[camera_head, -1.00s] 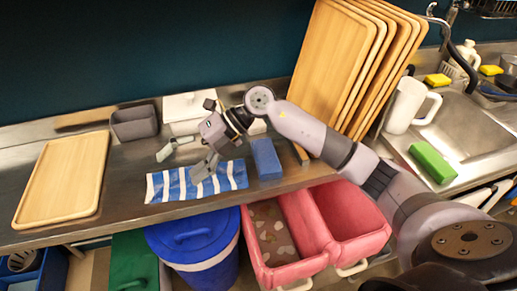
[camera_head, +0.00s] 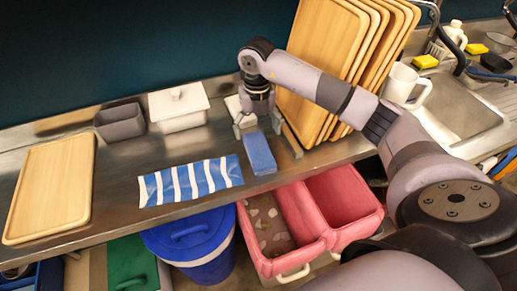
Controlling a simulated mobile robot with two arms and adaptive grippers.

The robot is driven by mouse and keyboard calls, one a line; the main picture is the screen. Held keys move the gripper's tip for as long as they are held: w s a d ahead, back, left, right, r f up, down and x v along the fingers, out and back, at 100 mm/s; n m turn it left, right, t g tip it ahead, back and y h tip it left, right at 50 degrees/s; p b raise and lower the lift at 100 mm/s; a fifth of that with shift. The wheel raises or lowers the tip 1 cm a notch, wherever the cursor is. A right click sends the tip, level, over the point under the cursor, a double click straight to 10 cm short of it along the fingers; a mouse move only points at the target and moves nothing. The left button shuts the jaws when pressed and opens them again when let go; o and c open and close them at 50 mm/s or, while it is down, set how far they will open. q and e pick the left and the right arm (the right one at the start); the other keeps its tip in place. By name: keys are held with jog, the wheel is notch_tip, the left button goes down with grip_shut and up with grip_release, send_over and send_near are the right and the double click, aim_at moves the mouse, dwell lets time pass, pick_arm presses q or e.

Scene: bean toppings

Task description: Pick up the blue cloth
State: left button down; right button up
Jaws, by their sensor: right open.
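A plain blue cloth (camera_head: 259,155), folded into a flat rectangle, lies on the steel counter near its front edge. My right gripper (camera_head: 258,130) points down at the far end of this cloth, with its fingers apart and nothing held between them. I cannot tell whether the fingers touch the cloth. A blue-and-white striped cloth (camera_head: 190,182) lies flat to the left of it. My left gripper is out of view.
Wooden trays (camera_head: 320,60) lean upright just right of the gripper. A white lidded dish (camera_head: 180,108) and a grey container (camera_head: 120,122) stand at the back. Another wooden tray (camera_head: 52,187) lies at left. Pink bins (camera_head: 330,238) and a blue bucket (camera_head: 192,243) are below the counter's edge.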

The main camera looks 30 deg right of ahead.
aim_at(259, 149)
notch_tip(259, 149, down, 3)
jog(key=shift+f+p, duration=0.15)
jog(key=shift+p, duration=0.15)
jog(key=shift+f+p, duration=0.45)
jog(key=shift+f, duration=0.05)
jog(key=f, duration=0.2)
jog(key=f+p, duration=0.1)
jog(key=shift+s+d+f, duration=0.1)
jog(key=shift+d+f, duration=0.1)
jog(key=shift+f, duration=0.55)
jog(key=shift+c, duration=0.2)
jog(key=c, duration=1.2)
